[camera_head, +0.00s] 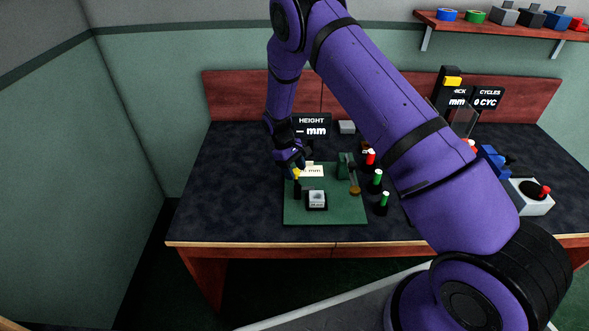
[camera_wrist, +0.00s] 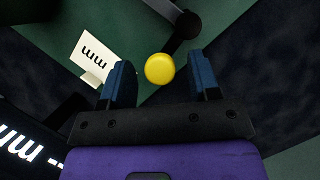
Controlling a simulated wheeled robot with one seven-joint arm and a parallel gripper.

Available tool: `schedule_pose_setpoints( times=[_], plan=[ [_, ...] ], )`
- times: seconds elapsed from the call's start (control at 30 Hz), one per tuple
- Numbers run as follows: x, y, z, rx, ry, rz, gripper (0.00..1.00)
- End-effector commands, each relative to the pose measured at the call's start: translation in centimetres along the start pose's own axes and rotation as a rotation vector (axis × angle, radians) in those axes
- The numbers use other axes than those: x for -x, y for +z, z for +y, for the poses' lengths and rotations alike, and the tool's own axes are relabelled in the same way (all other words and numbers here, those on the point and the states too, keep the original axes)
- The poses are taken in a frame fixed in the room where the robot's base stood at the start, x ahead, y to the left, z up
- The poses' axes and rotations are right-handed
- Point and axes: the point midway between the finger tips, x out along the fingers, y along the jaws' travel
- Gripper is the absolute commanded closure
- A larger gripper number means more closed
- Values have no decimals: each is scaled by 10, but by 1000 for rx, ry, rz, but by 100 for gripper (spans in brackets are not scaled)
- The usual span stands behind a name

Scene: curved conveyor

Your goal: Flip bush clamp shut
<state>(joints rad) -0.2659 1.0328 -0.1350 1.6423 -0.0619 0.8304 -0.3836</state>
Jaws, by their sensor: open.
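A black lever with a yellow knob stands roughly upright at the left side of the green plate (camera_head: 330,212); I take it for the bush clamp (camera_head: 297,188). In the wrist view, its round yellow knob (camera_wrist: 159,69) lies between the blue fingertips, with a gap on each side. My gripper (camera_head: 293,168) is open, close at the knob, and also shows in the wrist view (camera_wrist: 160,62). A black bar with a rounded end (camera_wrist: 184,27) lies beyond the knob. Whether the gripper touches the knob cannot be told.
A white "mm" card (camera_head: 312,171) stands just right of my gripper. A grey block (camera_head: 317,198) sits on the plate. A brass-ended lever (camera_head: 354,186) and green-topped posts (camera_head: 384,198) stand to the right. The HEIGHT display (camera_head: 312,125) is behind. The table's left side is clear.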

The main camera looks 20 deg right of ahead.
Motion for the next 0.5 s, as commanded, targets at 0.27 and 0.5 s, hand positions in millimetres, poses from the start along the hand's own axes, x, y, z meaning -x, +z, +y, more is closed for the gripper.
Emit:
schedule_pose_setpoints(
  times=[0.27,0.5],
  plan=[
    [0,0,0,0,0,0,92],
    [-1,3,5,-90,-38,2,92]
  ],
)
